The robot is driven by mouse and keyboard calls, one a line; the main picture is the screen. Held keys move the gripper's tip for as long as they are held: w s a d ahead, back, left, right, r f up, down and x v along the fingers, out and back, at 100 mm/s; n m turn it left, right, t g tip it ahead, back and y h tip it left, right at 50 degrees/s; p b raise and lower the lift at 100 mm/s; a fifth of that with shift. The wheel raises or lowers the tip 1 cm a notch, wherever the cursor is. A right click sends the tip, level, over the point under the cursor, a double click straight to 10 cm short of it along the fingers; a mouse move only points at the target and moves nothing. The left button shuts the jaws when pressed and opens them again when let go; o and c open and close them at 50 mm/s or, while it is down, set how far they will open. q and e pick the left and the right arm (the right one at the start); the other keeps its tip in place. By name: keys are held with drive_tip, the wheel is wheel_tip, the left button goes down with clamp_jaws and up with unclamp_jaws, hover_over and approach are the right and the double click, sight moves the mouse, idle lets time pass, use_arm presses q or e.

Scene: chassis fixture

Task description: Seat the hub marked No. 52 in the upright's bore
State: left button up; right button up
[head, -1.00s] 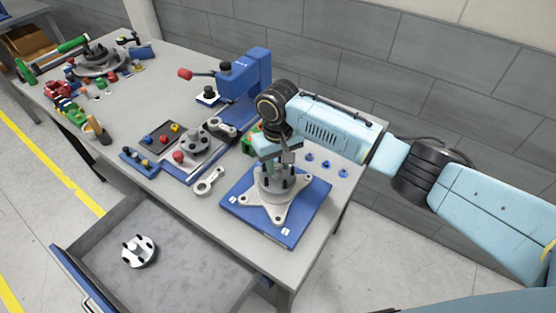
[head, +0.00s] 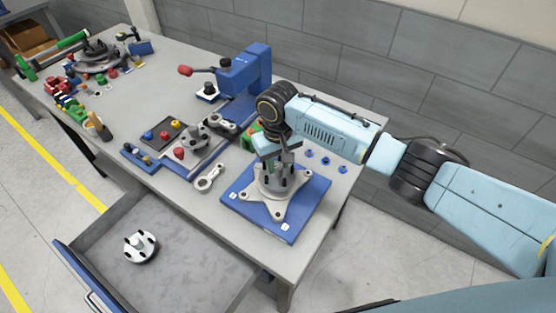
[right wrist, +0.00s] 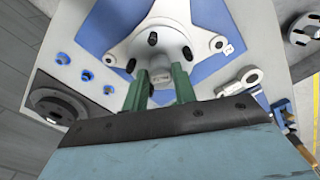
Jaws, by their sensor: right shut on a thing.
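My right gripper (right wrist: 160,88) is shut on the grey stem of a hub (right wrist: 160,98), between its green fingers in the right wrist view. A marking on the stem is too small to read. In the head view my right gripper (head: 285,162) points down over the pale upright (head: 277,210), which stands on a blue plate. The held hub's grey flange with dark studs (head: 281,180) shows at the top of the upright. I cannot tell how deep it sits in the bore, which is hidden. My left gripper is not in view.
Another hub (head: 139,246) lies in the open drawer (head: 195,265). A link (head: 210,178) lies left of the blue plate (head: 240,213). Several blue pieces (head: 325,161) lie to its right. A blue press (head: 243,75) stands behind.

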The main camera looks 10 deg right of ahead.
drive_tip(key=shift+w+f, duration=0.1)
drive_tip(key=shift+f, duration=0.15)
drive_tip(key=shift+f, duration=0.15)
idle(0.5)
drive_tip(key=o, duration=0.7)
drive_tip(key=shift+f, duration=0.1)
drive_tip(key=shift+p, duration=0.3)
drive_tip(key=shift+r+p, duration=1.55)
drive_tip(key=shift+p, duration=0.5)
drive_tip(key=shift+o, duration=0.2)
drive_tip(key=o, duration=0.5)
